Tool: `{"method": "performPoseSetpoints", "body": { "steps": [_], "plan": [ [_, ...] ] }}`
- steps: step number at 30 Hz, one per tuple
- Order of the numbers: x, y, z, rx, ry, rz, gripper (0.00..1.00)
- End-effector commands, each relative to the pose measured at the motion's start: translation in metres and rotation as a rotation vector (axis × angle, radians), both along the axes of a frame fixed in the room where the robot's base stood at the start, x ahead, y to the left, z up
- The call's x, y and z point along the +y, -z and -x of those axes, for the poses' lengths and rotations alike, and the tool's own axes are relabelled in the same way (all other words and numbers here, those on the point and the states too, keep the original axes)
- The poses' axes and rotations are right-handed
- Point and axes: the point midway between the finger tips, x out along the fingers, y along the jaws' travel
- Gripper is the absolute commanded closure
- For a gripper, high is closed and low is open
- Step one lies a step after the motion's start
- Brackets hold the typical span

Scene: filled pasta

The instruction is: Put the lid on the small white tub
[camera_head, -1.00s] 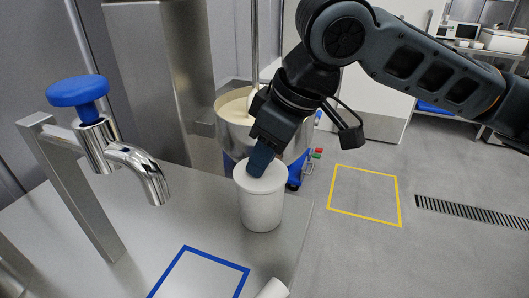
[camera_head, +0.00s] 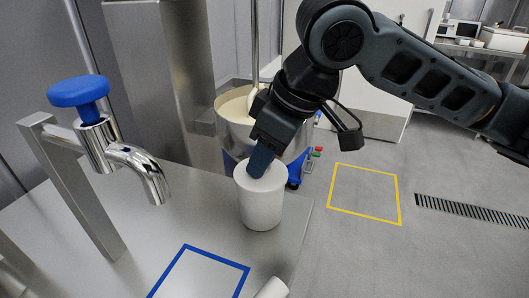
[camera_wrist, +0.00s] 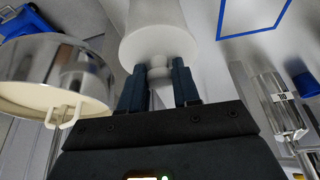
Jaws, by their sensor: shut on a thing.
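The small white tub (camera_head: 262,210) stands upright near the counter's right edge. Its white lid (camera_head: 268,182) is at the tub's mouth, and it also shows in the wrist view (camera_wrist: 158,42). The lid's round knob (camera_wrist: 158,72) sits between the two fingertips. My gripper (camera_head: 259,165) is above the tub, pointing down, and it shows in the wrist view (camera_wrist: 158,85) shut on the knob. The lid looks level and centred over the tub. I cannot tell whether it is fully seated or a hair above the rim.
A steel tap with a blue knob (camera_head: 79,91) stands to the left. A steel bowl (camera_head: 232,108) of pale filling is behind the tub. A blue outlined square (camera_head: 216,257) marks clear counter in front. A white cylindrical thing (camera_head: 271,289) is at the bottom edge.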

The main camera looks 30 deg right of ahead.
Motion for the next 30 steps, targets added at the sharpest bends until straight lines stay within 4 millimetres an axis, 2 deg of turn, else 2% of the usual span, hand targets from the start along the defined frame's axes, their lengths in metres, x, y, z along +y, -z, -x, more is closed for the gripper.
{"method": "performPoseSetpoints", "body": {
  "steps": [8,9,18,23,30],
  "plan": [
    [0.0,0.0,-0.0001,0.0,-0.001,0.0,0.97],
    [0.0001,0.0,0.0,0.0,-0.001,0.0,0.68],
    [0.0002,0.0001,-0.0001,0.0,-0.001,0.0,0.39],
    [0.0001,0.0001,0.0,0.0,-0.001,0.0,0.39],
    [0.0001,0.0001,0.0,0.0,-0.001,0.0,0.17]
  ]
}}
